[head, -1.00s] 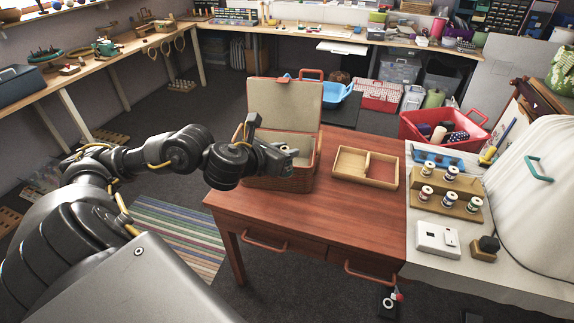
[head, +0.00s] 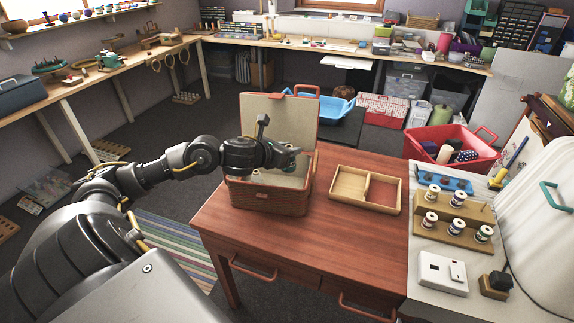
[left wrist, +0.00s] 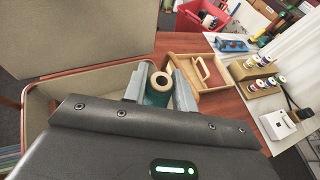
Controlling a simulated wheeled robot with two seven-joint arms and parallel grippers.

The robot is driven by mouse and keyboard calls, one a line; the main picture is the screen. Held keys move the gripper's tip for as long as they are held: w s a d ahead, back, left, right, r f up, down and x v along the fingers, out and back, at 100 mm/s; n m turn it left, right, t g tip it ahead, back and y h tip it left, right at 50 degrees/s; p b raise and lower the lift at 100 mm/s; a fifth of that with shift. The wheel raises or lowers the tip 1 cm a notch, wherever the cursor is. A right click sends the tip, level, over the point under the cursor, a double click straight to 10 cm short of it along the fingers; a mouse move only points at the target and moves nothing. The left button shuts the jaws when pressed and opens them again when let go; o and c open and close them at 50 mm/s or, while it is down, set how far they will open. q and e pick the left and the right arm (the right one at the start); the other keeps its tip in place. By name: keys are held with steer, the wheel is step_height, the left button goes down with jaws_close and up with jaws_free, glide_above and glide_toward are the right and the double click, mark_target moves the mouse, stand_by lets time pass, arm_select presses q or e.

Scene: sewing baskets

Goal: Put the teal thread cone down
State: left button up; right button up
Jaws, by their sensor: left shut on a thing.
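The teal thread cone (left wrist: 157,97) stands out between the two jaws of my left gripper (left wrist: 161,82) in the left wrist view, its pale top facing the camera. In the head view my left gripper (head: 290,153) is above the right part of the open wicker basket (head: 268,198), and the cone is mostly hidden there by the jaws. The basket stands on the left of the wooden table (head: 310,240) with its lid (head: 280,117) raised at the back. My right gripper is not in view.
A divided wooden tray (head: 349,196) sits right of the basket. Thread spools on wooden stands (head: 455,228) are on the white counter at the right. A red bin (head: 478,147) is behind. The front of the table is clear.

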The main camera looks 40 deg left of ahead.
arm_select(q)
step_height(320, 180, down, 10)
steer(key=w+a, duration=0.2)
steer(key=shift+w+a+r+b, duration=0.25)
steer(key=shift+w+b, duration=0.15)
steer(key=o, duration=1)
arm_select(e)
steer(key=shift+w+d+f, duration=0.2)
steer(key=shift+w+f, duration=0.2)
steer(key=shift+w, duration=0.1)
